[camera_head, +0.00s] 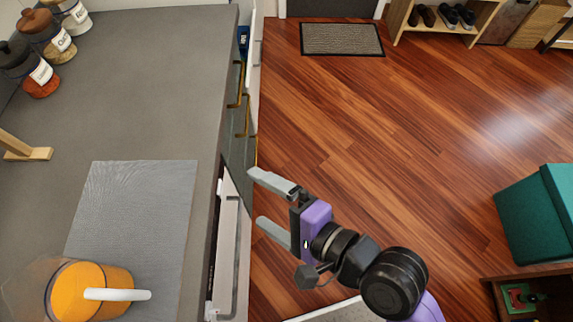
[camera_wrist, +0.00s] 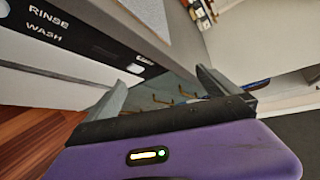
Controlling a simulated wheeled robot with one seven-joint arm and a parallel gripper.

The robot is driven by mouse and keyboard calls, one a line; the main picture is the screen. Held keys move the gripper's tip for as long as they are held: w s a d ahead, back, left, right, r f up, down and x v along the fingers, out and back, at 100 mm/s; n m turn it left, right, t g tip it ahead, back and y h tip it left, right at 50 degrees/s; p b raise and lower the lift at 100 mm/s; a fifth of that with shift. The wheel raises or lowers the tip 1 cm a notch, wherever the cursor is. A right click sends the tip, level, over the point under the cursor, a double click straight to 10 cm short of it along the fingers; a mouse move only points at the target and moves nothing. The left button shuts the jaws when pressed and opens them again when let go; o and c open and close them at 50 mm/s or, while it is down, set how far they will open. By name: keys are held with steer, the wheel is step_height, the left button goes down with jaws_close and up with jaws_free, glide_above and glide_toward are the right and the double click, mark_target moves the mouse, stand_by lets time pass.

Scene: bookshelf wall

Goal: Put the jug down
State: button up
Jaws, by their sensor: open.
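The jug (camera_head: 88,291) is a clear vessel with orange contents and a white handle. It stands at the lower left of the head view, on the front part of a grey mat on the counter, partly cut off by the picture's edge. My gripper (camera_head: 257,198) is open and empty, to the right of the counter's edge, beside the counter front and over the floor side. In the wrist view, my open fingers (camera_wrist: 160,88) point toward the cabinet fronts. The jug is not in the wrist view, and nothing is between the fingers.
The grey mat (camera_head: 135,205) lies on the grey counter (camera_head: 160,75). Several spice jars (camera_head: 47,37) stand at the back left, with a wooden stand (camera_head: 24,148) below them. Drawers with brass handles (camera_head: 238,100) are along the front. A teal box (camera_head: 537,215) is at right; the wood floor between is clear.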

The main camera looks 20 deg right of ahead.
steer(key=s+d+f+n+t+h, duration=0.1)
steer(key=s+d+n+h, duration=0.25)
steer(key=d, duration=0.35)
steer(key=s+d+f+n+t+h, duration=0.1)
steer(key=s+d+f+n+h, duration=0.15)
steer(key=s+d, duration=0.3)
steer(key=s+d+r+n+t+h, duration=0.1)
steer(key=s+d+r+n+h, duration=0.1)
steer(key=s+d+r+n, duration=0.3)
steer(key=s+n, duration=0.3)
steer(key=shift+n+t, duration=0.3)
steer(key=shift+n, duration=0.1)
steer(key=shift+d, duration=0.1)
